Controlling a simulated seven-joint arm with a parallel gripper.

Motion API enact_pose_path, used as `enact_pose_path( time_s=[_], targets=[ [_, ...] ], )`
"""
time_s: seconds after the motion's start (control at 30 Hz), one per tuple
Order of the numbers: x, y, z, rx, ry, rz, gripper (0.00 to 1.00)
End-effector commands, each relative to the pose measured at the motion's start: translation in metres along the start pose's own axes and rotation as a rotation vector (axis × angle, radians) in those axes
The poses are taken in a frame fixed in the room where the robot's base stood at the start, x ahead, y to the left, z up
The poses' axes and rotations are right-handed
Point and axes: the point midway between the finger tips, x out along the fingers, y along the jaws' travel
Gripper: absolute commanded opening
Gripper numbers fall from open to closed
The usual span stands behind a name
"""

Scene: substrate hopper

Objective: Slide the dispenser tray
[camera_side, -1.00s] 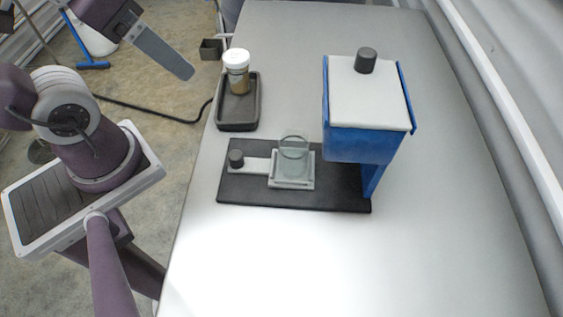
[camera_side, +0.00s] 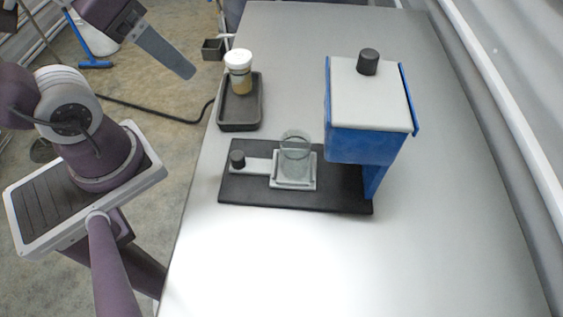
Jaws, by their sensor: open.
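The dispenser has a blue hopper (camera_side: 362,147) with a pale lid and a dark lid knob (camera_side: 368,61), standing on a black base (camera_side: 335,190). A light grey dispenser tray (camera_side: 305,186) lies on the base, left of the hopper. Its flat handle (camera_side: 257,165) runs left to a black knob (camera_side: 237,159). A clear glass cup (camera_side: 295,148) stands upright on the tray's square plate. My gripper (camera_side: 187,70) is at the upper left, above the floor beyond the table's left edge, well away from the tray. One finger shows clearly, seen side-on; nothing is seen held.
A dark shallow tray (camera_side: 240,125) behind the base holds a white-capped jar (camera_side: 239,72) with tan contents. A small dark box (camera_side: 212,49) is near the table's far left edge. The grey table (camera_side: 460,240) is clear in front and right of the dispenser.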

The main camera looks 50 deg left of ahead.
Motion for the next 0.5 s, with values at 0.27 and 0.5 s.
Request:
enact_pose_path(
  time_s=[0.27, 0.5],
  targets=[
    [0.067, 0.008, -0.010, -0.291, -0.350, -0.102, 0.47],
    [0.135, 0.036, 0.001, -0.678, -0.738, -0.069, 0.47]
  ],
)
